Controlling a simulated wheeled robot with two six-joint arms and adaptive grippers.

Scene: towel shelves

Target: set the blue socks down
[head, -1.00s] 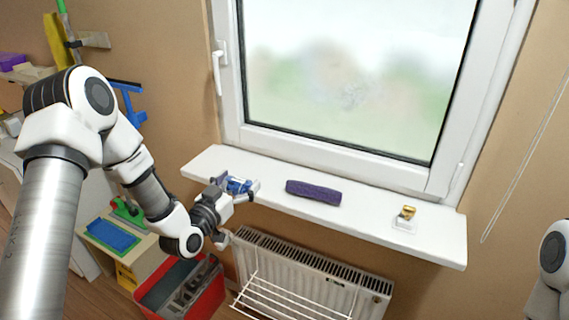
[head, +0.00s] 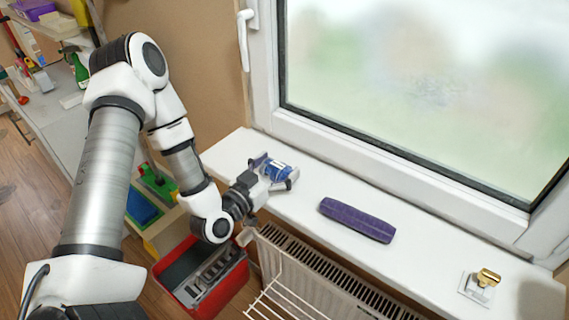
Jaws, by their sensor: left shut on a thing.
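The blue socks (head: 278,171) are a small blue bundle with a pale band, at the left part of the white windowsill (head: 421,233). My left gripper (head: 274,174) is shut on them, its fingers on either side of the bundle. It reaches in over the sill's front edge. I cannot tell whether the socks touch the sill surface. My right gripper is not in view.
A brass-coloured item on a white base (head: 483,281) stands further right. A radiator (head: 331,275) and a red toolbox (head: 199,277) are below. The sill between socks and towel is clear.

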